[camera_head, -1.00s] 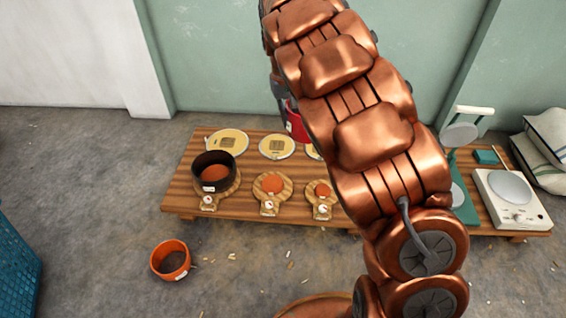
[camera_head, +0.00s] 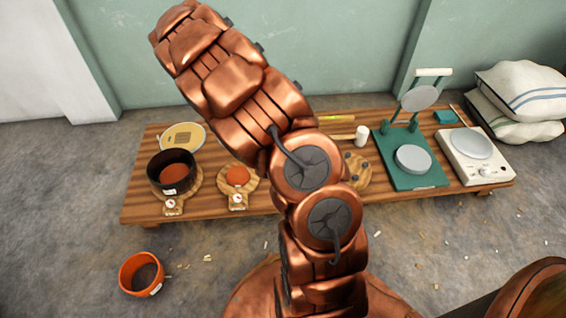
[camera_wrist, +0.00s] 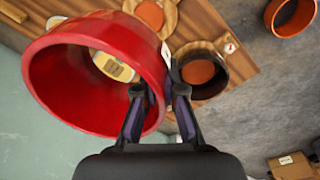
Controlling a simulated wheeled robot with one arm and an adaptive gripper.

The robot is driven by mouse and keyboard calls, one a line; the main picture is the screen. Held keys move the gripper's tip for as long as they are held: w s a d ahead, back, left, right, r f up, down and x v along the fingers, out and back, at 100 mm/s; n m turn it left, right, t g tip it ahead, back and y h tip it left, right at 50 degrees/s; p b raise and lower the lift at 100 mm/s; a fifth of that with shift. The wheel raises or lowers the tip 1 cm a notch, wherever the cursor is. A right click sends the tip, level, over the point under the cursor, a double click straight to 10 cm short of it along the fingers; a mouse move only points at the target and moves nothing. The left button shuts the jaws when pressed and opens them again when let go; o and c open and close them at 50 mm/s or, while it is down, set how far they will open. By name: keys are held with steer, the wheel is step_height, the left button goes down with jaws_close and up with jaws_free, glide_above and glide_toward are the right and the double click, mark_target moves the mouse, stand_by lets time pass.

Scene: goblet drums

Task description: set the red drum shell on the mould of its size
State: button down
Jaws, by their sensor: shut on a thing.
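The red drum shell (camera_wrist: 101,70) is large in the wrist view, its open end facing the camera. My gripper (camera_wrist: 159,93) is shut on its wall, at the right side. In the head view my arm hides both shell and gripper. A mould with an orange-red disc on a wooden board (camera_head: 238,177) is bare at mid table. To its left, a dark drum shell (camera_head: 159,173) stands on another mould (camera_head: 173,207); an orange-red disc shows inside it. The dark shell also shows in the wrist view (camera_wrist: 218,80), beyond the red shell.
An orange shell (camera_head: 129,271) stands on the floor in front of the wooden table (camera_head: 141,196). A yellow disc (camera_head: 165,136) lies at the back left. A green press (camera_head: 384,160) and a white scale (camera_head: 458,167) occupy the right. Sacks (camera_head: 520,90) lie beyond.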

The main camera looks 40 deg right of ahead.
steer(key=s+d+f+n+b, duration=0.1)
steer(key=s+d+f+b, duration=0.1)
steer(key=s+d+f, duration=0.6)
steer(key=s+d+f+b, duration=0.2)
steer(key=s+d+f, duration=0.2)
steer(key=d+f, duration=0.75)
steer(key=shift+w+a+f+b, duration=0.1)
steer(key=shift+a+f+b, duration=0.2)
steer(key=shift+f, duration=1.45)
steer(key=shift+s+a+f+b, duration=0.1)
steer(key=shift+a+f+b, duration=0.2)
steer(key=shift+f, duration=1.45)
steer(key=shift+w+a+f+b, duration=0.15)
steer(key=shift+a+f, duration=0.25)
steer(key=shift+f, duration=1.35)
steer(key=shift+s+p, duration=0.2)
steer(key=shift+p, duration=0.15)
steer(key=shift+f, duration=0.2)
steer(key=c, duration=1.2)
jaws_free()
